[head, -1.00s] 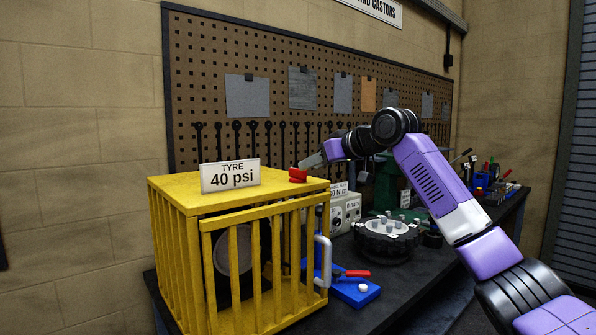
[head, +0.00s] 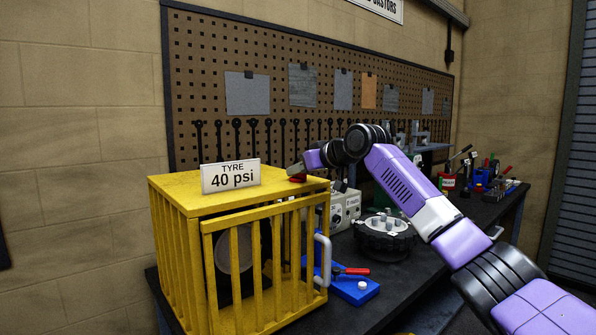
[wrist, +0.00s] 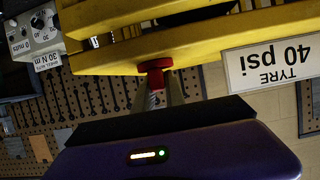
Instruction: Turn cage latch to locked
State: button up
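The yellow cage (head: 175,245) stands at the left end of the bench, with a barred front door (head: 255,265) and a white handle (head: 322,260). I cannot tell whether the door is fully closed. The red cage latch (head: 298,179) sits on the cage's top at the front right edge, partly hidden by my gripper (head: 293,169). In the wrist view, the red latch (wrist: 155,68) stands against the yellow top bar. My gripper's two grey fingers (wrist: 158,92) reach to either side of its red stem and look apart, with a gap visible. A dark round object shows inside the cage.
A "TYRE 40 psi" sign (head: 231,176) stands on the cage top, left of the latch. A blue fixture with a red handle (head: 355,288), a grey control box (head: 345,208) and a dark round hub (head: 384,237) are on the bench to the right. A pegboard (head: 240,50) is behind.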

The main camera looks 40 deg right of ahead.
grip_shut()
jog(key=shift+a+f+m+h, duration=0.1)
jog(key=shift+m+h, duration=0.6)
jog(key=shift+h, duration=0.1)
jog(key=m+g+h, duration=0.1)
jog(key=m+h, duration=0.3)
jog(key=shift+a+b, duration=0.1)
jog(key=shift+b, duration=0.2)
jog(key=m+g+h+p, duration=0.3)
jog(key=m+g+h, duration=0.1)
jog(key=m+h, duration=0.1)
jog(key=shift+r, duration=0.2)
jog(key=shift+f+m+g+h+p, duration=0.1)
jog(key=shift+m+g+h+p, duration=0.8)
jog(key=shift+m+g+p, duration=0.45)
jog(key=shift+d+f+m+g, duration=0.15)
jog(key=shift+d+m+g, duration=0.05)
jog(key=shift+m+g, duration=0.05)
